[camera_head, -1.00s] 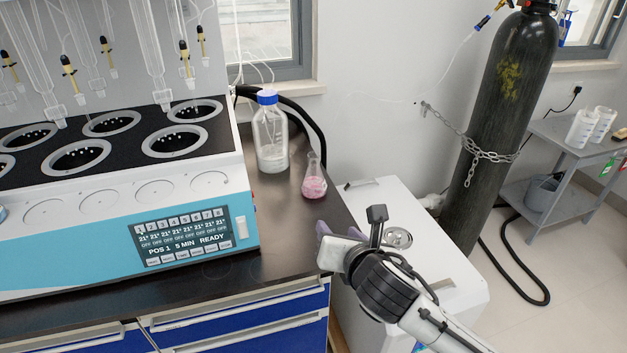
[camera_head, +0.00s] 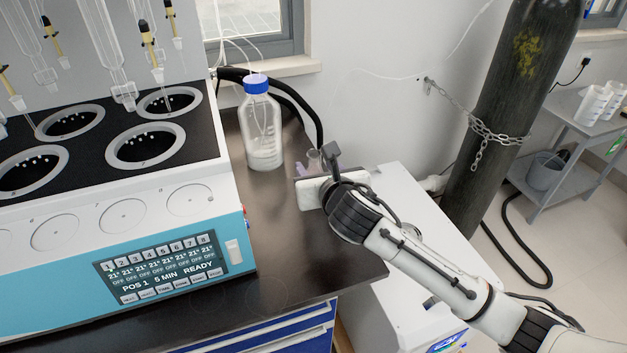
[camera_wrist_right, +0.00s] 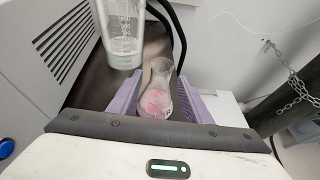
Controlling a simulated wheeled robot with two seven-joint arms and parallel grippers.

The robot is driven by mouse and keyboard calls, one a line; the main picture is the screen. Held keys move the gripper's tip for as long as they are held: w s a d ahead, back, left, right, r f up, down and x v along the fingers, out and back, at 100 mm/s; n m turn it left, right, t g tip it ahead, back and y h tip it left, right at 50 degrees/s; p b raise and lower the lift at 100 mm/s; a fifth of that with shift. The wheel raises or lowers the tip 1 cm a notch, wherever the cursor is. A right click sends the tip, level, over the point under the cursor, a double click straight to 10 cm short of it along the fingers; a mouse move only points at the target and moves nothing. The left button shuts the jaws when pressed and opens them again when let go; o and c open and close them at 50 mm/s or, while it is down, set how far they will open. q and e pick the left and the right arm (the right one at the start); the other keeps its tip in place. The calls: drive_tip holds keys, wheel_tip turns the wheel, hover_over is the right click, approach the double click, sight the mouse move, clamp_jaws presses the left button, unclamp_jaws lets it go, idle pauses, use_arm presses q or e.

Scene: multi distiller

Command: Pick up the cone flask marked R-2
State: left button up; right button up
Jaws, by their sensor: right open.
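A small glass cone flask (camera_wrist_right: 156,97) with pink contents stands upright on the dark bench top, between the two purple fingers of my right gripper (camera_wrist_right: 152,96) in the right wrist view. The fingers are open, one on each side of it; I cannot tell whether either touches it. My left gripper is not in view.
A clear bottle with a blue cap (camera_head: 262,130) stands just left of the flask, close to my gripper. The blue and white distiller (camera_head: 185,235) fills the left side. A chained gas cylinder (camera_head: 520,90) stands at the right. The front bench corner (camera_head: 330,262) is clear.

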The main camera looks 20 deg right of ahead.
drive_tip(key=shift+r+b+x, duration=0.2)
drive_tip(key=shift+b+x, duration=0.1)
drive_tip(key=shift+x, duration=2.45)
drive_tip(key=shift+a, duration=0.1)
clamp_jaws()
